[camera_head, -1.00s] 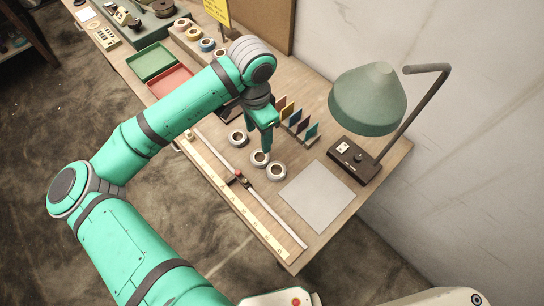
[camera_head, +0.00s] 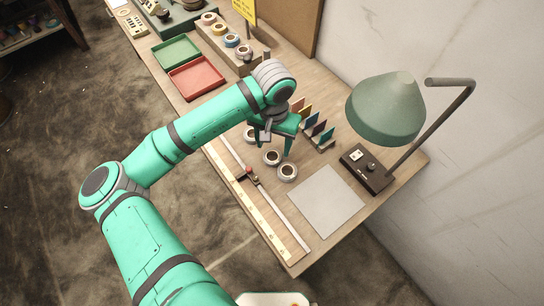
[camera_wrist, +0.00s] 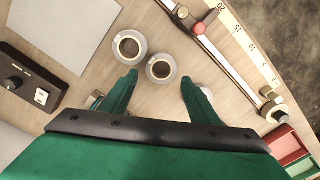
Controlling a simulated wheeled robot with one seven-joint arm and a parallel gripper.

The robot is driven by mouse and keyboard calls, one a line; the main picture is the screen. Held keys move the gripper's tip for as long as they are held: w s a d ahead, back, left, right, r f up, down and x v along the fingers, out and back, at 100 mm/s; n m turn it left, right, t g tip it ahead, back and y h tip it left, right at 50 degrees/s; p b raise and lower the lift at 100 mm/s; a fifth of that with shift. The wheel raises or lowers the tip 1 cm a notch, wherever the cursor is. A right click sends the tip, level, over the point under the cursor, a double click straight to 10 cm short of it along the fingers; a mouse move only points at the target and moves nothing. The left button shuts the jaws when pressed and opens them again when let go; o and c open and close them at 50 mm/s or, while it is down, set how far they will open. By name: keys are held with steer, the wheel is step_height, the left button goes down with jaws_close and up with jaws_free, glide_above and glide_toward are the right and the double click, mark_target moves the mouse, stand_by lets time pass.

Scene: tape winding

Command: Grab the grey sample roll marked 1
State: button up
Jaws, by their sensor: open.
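Three small pale grey rolls with dark cores stand on the wooden table: a near one (camera_head: 287,173), a middle one (camera_head: 271,157) and a far one (camera_head: 251,133). I cannot read a number on any of them. My gripper (camera_head: 274,147) is above the rolls, open and empty, pointing down. In the wrist view the middle roll (camera_wrist: 160,69) lies between and just beyond the fingertips (camera_wrist: 159,80). The near roll (camera_wrist: 130,46) lies beyond the left fingertip. The far roll (camera_wrist: 206,93) is partly hidden behind the right finger.
A measuring rail with a red knob (camera_head: 256,168) runs along the front edge. A grey sheet (camera_head: 325,201) and green lamp (camera_head: 388,108) are on the right. Coloured cards (camera_head: 312,125) stand behind the gripper. Red (camera_head: 196,77) and green (camera_head: 176,50) trays lie farther back.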

mark_target(272, 159)
steer(key=shift+s+a+f, duration=0.1)
steer(key=shift+f, duration=1.25)
steer(key=shift+s+a+f, duration=0.1)
steer(key=shift+f, duration=1.2)
steer(key=shift+w, duration=0.1)
steer(key=shift+c, duration=0.7)
steer(key=c, duration=0.8)
steer(key=shift+o, duration=0.2)
steer(key=shift+r, duration=0.15)
